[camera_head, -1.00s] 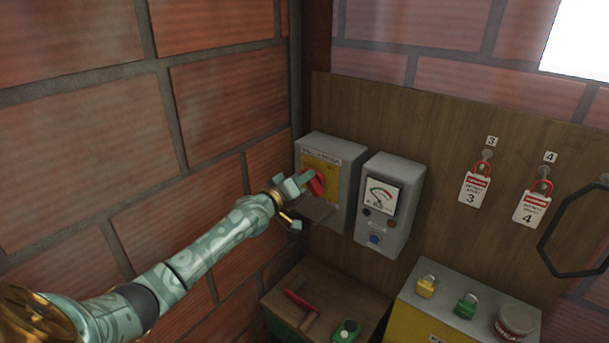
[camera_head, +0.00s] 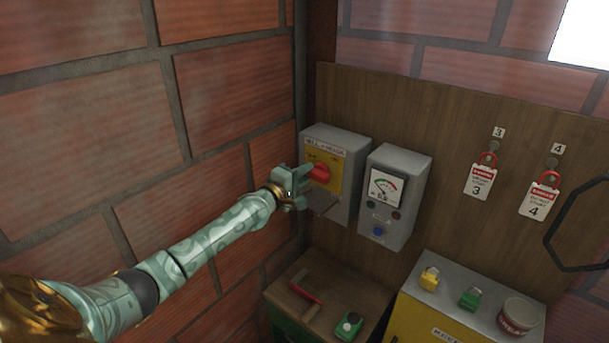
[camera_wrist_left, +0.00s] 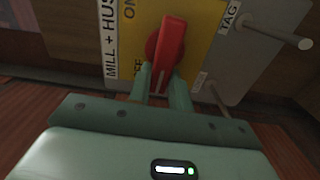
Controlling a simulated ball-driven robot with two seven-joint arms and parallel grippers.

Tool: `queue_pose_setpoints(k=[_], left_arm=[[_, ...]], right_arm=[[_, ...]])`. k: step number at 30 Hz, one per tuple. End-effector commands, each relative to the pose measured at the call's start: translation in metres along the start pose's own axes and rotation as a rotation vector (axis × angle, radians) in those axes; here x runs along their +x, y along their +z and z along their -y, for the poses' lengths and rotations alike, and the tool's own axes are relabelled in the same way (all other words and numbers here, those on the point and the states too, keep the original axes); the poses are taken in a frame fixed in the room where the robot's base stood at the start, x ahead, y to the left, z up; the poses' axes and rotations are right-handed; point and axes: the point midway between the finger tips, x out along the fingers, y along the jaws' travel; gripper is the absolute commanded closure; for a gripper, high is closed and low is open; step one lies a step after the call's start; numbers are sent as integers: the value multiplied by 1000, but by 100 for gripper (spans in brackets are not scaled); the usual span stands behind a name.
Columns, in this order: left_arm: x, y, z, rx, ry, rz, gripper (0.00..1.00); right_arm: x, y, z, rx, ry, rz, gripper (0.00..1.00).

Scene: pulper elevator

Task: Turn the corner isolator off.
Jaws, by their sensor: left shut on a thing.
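The corner isolator (camera_head: 352,153) is a grey box on the wooden board, with a yellow plate and a red rotary handle (camera_head: 320,173). My left gripper (camera_head: 307,178) reaches it from the left and is shut on the red handle. In the left wrist view, the two fingers (camera_wrist_left: 161,84) sit either side of the lower end of the handle (camera_wrist_left: 170,45), which carries a white line. That view is turned sideways: the ON and OFF marks stand left of the handle, and the gripped end lies near the OFF mark. My right gripper is not in view.
A grey meter box (camera_head: 396,197) hangs close to the right. Tags 3 (camera_head: 480,180) and 4 (camera_head: 540,200) hang farther right. Below are a yellow padlock (camera_head: 429,278), a green padlock (camera_head: 469,298) and a red-handled tool (camera_head: 305,292). The brick wall (camera_head: 90,130) is close on the left.

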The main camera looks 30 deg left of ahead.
Motion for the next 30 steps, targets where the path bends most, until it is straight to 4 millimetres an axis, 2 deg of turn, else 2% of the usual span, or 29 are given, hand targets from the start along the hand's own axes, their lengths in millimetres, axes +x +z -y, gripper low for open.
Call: queue_pose_setpoints(k=[20, 21, 22, 23, 30], left_arm=[[0, 0, 1, -58, 0, 0, 100], [0, 0, 1, -57, 0, 0, 69], [0, 0, 1, -57, 0, 0, 61], [0, 0, 1, -57, 0, 0, 58], [0, 0, 1, -55, 0, 0, 58]], right_arm=[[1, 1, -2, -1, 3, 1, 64], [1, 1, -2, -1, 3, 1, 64], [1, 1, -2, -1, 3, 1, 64], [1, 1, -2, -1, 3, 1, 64], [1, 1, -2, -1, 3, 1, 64]])
